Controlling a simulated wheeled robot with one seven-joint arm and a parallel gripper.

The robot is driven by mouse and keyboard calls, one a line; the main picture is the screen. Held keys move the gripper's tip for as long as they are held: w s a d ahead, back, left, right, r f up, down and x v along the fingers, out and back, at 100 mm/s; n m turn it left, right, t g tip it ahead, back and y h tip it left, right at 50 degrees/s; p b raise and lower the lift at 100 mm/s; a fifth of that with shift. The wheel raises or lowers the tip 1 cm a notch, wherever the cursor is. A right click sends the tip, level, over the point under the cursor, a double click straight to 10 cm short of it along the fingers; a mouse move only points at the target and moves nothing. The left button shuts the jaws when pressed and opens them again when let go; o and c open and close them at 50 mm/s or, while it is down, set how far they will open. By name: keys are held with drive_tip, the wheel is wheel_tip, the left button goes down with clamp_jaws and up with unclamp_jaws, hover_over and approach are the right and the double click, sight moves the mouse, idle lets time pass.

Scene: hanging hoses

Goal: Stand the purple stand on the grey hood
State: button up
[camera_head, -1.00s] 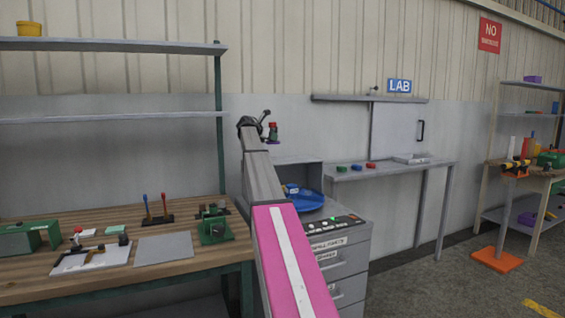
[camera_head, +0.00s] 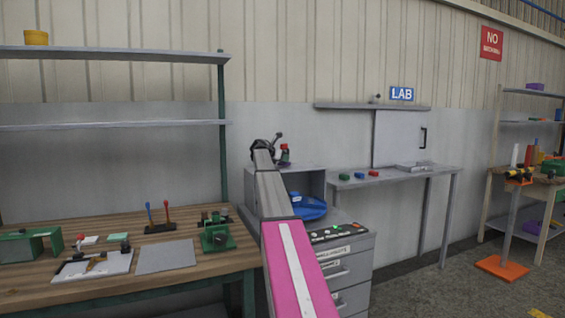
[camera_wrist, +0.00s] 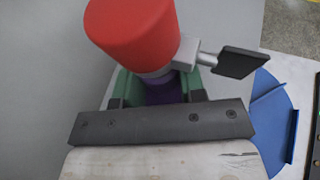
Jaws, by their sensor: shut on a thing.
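The purple stand (camera_wrist: 163,92) is between the green finger pads of my gripper (camera_wrist: 160,95) in the wrist view, mostly hidden by a red cylinder (camera_wrist: 132,28) on top and a metal side arm with a black paddle (camera_wrist: 243,62). In the head view, my gripper (camera_head: 280,158) is at the top of the grey hood (camera_head: 302,169), with the red-topped piece upright beside my wrist. The stand's base is too small and hidden to tell whether it touches the hood. The hood's grey top shows around the stand in the wrist view (camera_wrist: 222,92).
A blue tray (camera_head: 312,209) sits in the hood's open front, above a drawer cabinet (camera_head: 350,270). A wooden bench (camera_head: 190,258) with tools stands left. A grey table (camera_head: 410,175) with small coloured blocks stands right. Air above the hood is clear.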

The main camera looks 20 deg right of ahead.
drive_tip(key=shift+f, duration=0.6)
drive_tip(key=shift+f, duration=0.1)
drive_tip(key=o, duration=1)
drive_tip(key=shift+a, duration=0.1)
drive_tip(key=v, duration=1.2)
